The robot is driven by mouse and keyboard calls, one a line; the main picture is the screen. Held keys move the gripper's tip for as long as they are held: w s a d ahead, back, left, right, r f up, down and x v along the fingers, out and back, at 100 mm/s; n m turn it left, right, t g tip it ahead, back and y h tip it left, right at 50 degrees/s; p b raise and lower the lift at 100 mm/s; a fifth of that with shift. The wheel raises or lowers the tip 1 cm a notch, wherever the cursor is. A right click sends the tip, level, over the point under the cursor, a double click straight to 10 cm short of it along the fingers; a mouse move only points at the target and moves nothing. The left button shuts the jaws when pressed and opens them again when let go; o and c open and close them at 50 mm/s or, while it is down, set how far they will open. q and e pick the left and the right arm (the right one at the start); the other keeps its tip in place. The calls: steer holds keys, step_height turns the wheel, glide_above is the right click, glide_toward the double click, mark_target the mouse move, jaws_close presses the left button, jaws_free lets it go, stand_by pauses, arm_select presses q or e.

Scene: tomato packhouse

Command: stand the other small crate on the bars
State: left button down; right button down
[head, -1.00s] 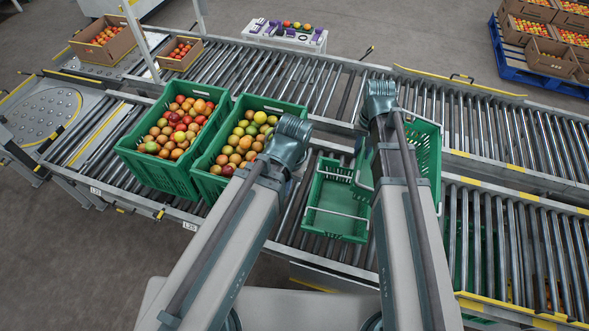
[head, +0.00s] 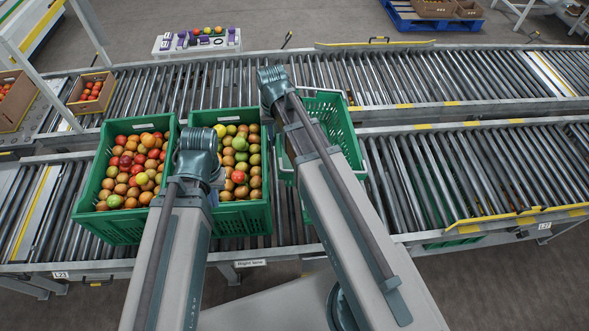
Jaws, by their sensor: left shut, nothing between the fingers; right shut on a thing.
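An empty green small crate (head: 347,131) is in the head view right of centre, partly behind my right arm. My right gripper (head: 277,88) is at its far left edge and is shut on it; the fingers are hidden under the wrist.
Two green crates full of tomatoes, one at left (head: 88,205) and one beside it (head: 262,212), stand on the near roller conveyor (head: 415,165). The rollers to the right are clear. A far conveyor (head: 440,80) runs behind. Cardboard boxes (head: 90,92) are at far left.

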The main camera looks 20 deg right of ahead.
steer(key=d+f+h+b, duration=0.1)
steer(key=d+f+b, duration=0.3)
steer(key=f+b, duration=0.5)
steer(key=d+f+h+b, duration=0.1)
steer(key=d+f+b, duration=0.3)
steer(key=f+b, duration=0.5)
steer(key=shift+f+n, duration=0.3)
steer(key=shift+f, duration=0.25)
steer(key=shift+w, duration=0.1)
steer(key=shift+a+f+b, duration=0.1)
steer(key=shift+f+b, duration=2.35)
steer(key=c, duration=0.6)
jaws_free()
steer(key=c, duration=0.3)
